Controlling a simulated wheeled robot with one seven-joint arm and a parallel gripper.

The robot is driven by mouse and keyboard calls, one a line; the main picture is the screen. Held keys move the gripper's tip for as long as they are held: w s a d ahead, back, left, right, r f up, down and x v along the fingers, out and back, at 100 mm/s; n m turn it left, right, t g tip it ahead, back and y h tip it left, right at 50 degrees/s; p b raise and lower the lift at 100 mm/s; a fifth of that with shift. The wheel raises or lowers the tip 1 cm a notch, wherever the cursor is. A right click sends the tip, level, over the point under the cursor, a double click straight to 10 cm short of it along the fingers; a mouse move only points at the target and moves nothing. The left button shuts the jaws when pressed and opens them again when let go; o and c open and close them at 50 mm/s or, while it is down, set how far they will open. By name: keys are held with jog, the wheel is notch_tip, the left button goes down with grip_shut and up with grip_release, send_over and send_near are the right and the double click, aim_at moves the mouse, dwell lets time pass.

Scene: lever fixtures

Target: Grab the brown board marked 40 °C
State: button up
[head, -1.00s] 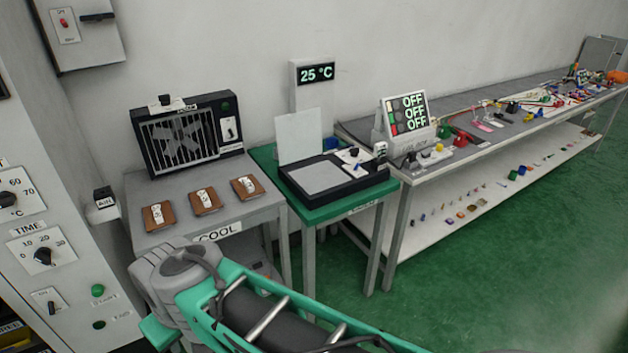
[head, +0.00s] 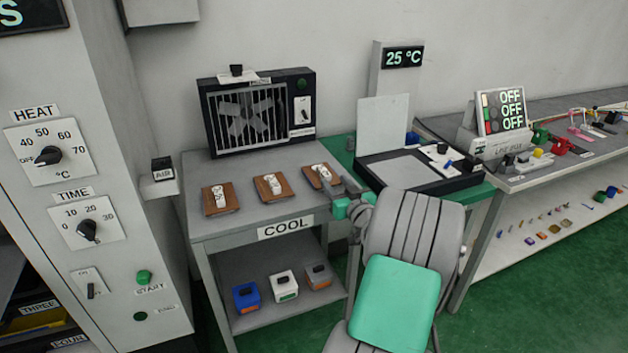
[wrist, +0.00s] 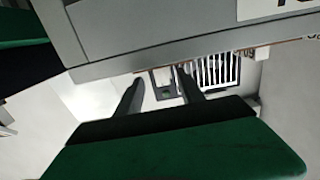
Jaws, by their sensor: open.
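Three brown boards lie in a row on the grey COOL table: a left board (head: 209,203), a middle board (head: 262,188) and a right board (head: 311,179). Each carries a white piece with a mark too small to read, so I cannot tell which says 40 °C. My gripper is at the table's front right corner, close to the right board, and its fingers are largely hidden in the head view. In the wrist view my gripper (wrist: 158,78) is open, with nothing clearly between its fingers. Thin brown edges show along the tabletop there.
A fan unit (head: 258,112) stands at the back of the table. A green table (head: 338,150) with a black-framed device stands to the right. Several small blocks sit on the lower shelf (head: 255,318). A control panel (head: 120,200) rises at the left.

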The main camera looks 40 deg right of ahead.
aim_at(319, 166)
jog(key=x, duration=0.3)
jog(key=p+x, duration=0.1)
jog(key=x, duration=0.2)
jog(key=a+x, duration=0.1)
jog(key=x, duration=0.2)
jog(key=shift+w+r+p, duration=0.15)
jog(key=shift+r+p, duration=0.15)
grip_shut()
